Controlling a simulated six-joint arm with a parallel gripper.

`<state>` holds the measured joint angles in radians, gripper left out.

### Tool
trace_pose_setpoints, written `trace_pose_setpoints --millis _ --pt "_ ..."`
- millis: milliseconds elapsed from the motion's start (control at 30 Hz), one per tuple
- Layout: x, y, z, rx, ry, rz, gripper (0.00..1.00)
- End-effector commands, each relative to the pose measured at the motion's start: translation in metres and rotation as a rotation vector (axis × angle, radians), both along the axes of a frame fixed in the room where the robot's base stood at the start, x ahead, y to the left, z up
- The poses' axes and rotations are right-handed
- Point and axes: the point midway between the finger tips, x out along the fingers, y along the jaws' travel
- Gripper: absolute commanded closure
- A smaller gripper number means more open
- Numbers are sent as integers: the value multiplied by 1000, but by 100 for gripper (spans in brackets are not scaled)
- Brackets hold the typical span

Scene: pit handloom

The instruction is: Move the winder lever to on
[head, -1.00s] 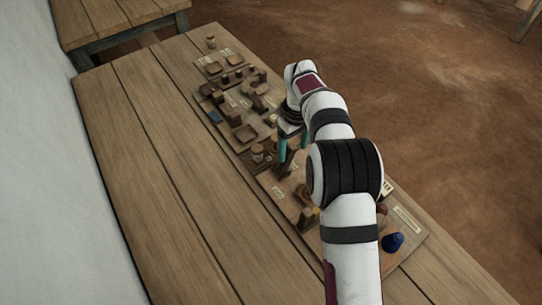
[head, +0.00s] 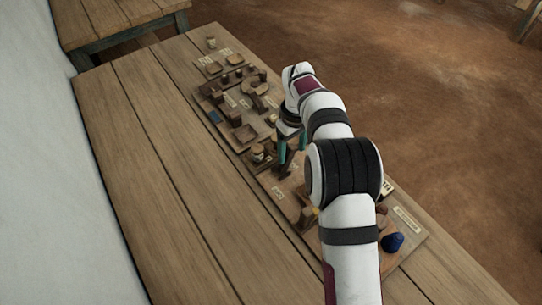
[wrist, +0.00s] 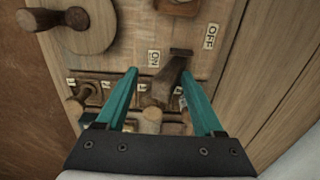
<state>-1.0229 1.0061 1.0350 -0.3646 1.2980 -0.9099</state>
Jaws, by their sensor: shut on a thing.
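The winder lever (wrist: 173,79) is a dark wooden handle on a wooden panel, seen in the wrist view. It stands between the ON label (wrist: 153,57) and the OFF label (wrist: 211,37), with its upper end just right of the ON label. My gripper (wrist: 159,74) has its two teal fingers on either side of the lever and is shut on it. The right finger lies close along the lever; a gap shows on the left. In the head view my gripper (head: 292,150) points down at the board, and my arm hides part of the panel there.
In the wrist view a round wooden disc with a peg (wrist: 75,22) is at upper left, and several small pegs stand below the lever. The left side of the table (head: 150,170) is clear.

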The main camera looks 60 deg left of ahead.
Motion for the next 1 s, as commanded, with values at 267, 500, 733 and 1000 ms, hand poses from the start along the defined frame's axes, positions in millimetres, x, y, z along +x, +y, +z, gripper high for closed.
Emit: trace_pose_setpoints --millis 267,500,733,1000 --pt "0 1 29 3 -2 0 38" --pt "0 1 58 4 -1 -1 38" --pt "0 1 66 1 0 1 38" --pt "0 1 66 2 1 0 38"
